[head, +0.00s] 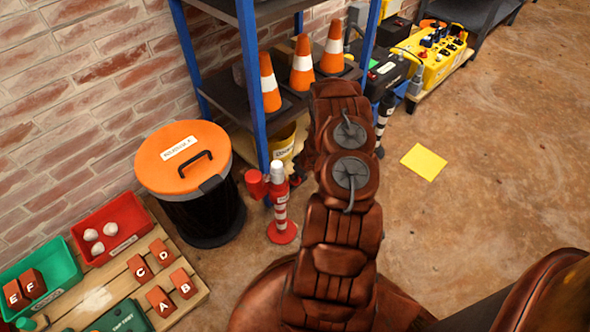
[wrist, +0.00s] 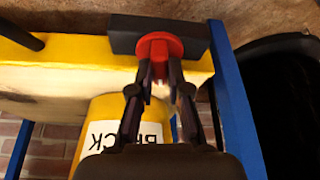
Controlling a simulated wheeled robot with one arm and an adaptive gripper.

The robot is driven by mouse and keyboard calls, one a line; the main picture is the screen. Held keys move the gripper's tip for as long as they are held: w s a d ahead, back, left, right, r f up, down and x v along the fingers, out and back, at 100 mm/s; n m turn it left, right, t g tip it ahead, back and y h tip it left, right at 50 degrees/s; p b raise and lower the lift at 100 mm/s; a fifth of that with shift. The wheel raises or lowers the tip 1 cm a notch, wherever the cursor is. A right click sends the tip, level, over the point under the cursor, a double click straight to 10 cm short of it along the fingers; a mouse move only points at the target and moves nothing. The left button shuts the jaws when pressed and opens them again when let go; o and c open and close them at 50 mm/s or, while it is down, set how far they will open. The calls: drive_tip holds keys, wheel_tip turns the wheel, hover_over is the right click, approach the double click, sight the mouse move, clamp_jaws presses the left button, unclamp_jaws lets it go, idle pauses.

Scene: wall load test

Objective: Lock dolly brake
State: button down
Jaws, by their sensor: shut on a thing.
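In the wrist view my gripper (wrist: 160,72) has its two dark fingers closed on a round red knob (wrist: 160,45). The knob sits against a dark block (wrist: 190,34) at the yellow edge of a pale wooden board (wrist: 60,78), which appears to be the dolly. A yellow bucket (wrist: 104,105) with a partly covered label is beside the fingers. In the head view the yellow bucket (head: 283,147) stands low by the shelf, partly behind my arm. My gripper is hidden there. Whether the brake is locked cannot be told.
A blue-legged shelf (head: 251,80) holds orange cones (head: 302,64). An orange-lidded bin (head: 182,160) and a red-and-white post (head: 281,210) stand left of my arm. A pallet (head: 100,297) holds trays and lettered bricks. Open floor lies right, with a yellow sheet (head: 424,162).

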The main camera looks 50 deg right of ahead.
drive_tip(key=shift+n+y+p, duration=0.4)
drive_tip(key=shift+n+p, duration=0.5)
drive_tip(key=shift+p, duration=0.15)
drive_tip(key=n+y+b, duration=0.1)
drive_tip(key=n, duration=0.2)
drive_tip(key=shift+d+f+g, duration=0.1)
drive_tip(key=shift+f+g, duration=0.05)
drive_tip(key=shift+g, duration=0.25)
drive_tip(key=n, duration=0.1)
drive_tip(key=n+y, duration=0.1)
drive_tip(key=n, duration=0.1)
drive_tip(key=shift+w+d+n+g+b, duration=0.1)
drive_tip(key=shift+w+n+g+b, duration=0.1)
drive_tip(key=shift+n+g+b, duration=0.15)
drive_tip(key=shift+n+g+y+p, duration=0.55)
drive_tip(key=shift+n+g, duration=0.3)
drive_tip(key=shift+n, duration=1.3)
drive_tip(key=c, duration=1.1)
unclamp_jaws()
drive_tip(key=shift+r, duration=0.2)
